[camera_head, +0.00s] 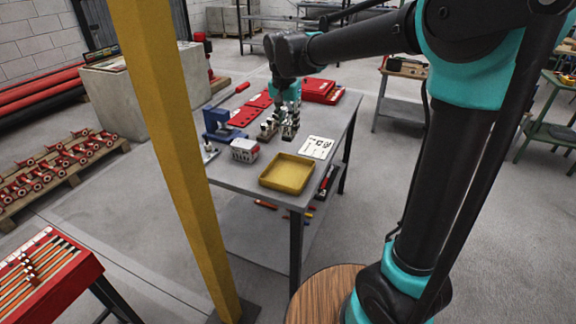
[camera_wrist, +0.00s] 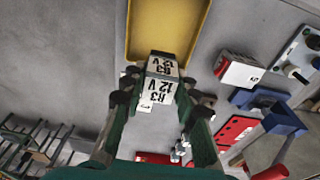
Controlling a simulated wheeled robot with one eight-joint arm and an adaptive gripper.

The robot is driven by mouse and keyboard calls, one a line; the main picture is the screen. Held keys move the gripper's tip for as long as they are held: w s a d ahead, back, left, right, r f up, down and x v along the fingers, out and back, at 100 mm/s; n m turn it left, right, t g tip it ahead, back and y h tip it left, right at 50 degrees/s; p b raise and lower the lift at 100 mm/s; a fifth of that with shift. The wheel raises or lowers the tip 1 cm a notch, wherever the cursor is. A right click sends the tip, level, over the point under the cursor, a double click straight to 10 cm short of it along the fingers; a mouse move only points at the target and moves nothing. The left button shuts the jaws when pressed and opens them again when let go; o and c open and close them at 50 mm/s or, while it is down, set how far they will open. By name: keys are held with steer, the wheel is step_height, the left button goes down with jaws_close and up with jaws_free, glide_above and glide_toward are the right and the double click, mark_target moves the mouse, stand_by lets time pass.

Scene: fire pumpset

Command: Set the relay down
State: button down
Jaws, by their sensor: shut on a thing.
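The relay (camera_wrist: 160,91) is a small block with white faces marked "R3 12 V". It shows in the wrist view between the two dark fingertips of my gripper (camera_wrist: 159,86), which is shut on it. In the head view my gripper (camera_head: 290,128) hangs over the grey table, behind the yellow tray; the relay is too small to make out there. The yellow tray (camera_head: 287,187) stands near the table's front edge and looks empty. In the wrist view the tray (camera_wrist: 131,35) lies beyond the relay, at the top. I cannot tell the gap between relay and table.
On the grey table (camera_head: 232,178) are a white and red box (camera_head: 244,150), a blue vise (camera_head: 217,123), a white sheet (camera_head: 316,147) right of my gripper, and red cases (camera_head: 318,90) at the back. A yellow post (camera_head: 172,140) stands in front, left of the table.

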step_height(320, 180, down, 15)
steer(key=shift+r, duration=0.1)
stand_by(0.3)
steer(key=c, duration=1.2)
jaws_free()
steer(key=shift+o, duration=0.2)
step_height(320, 180, up, 12)
steer(key=s, duration=0.2)
steer(key=s+d+f+n+t, duration=0.1)
steer(key=s+d+f+n, duration=0.1)
steer(key=s+d+f, duration=0.5)
steer(key=s+d+f+n+t, duration=0.1)
steer(key=s+d+f, duration=0.7)
steer(key=d, duration=0.9)
steer(key=s+n, duration=0.1)
steer(key=s, duration=0.2)
steer(key=shift+t+y, duration=0.3)
steer(key=shift+f, duration=0.1)
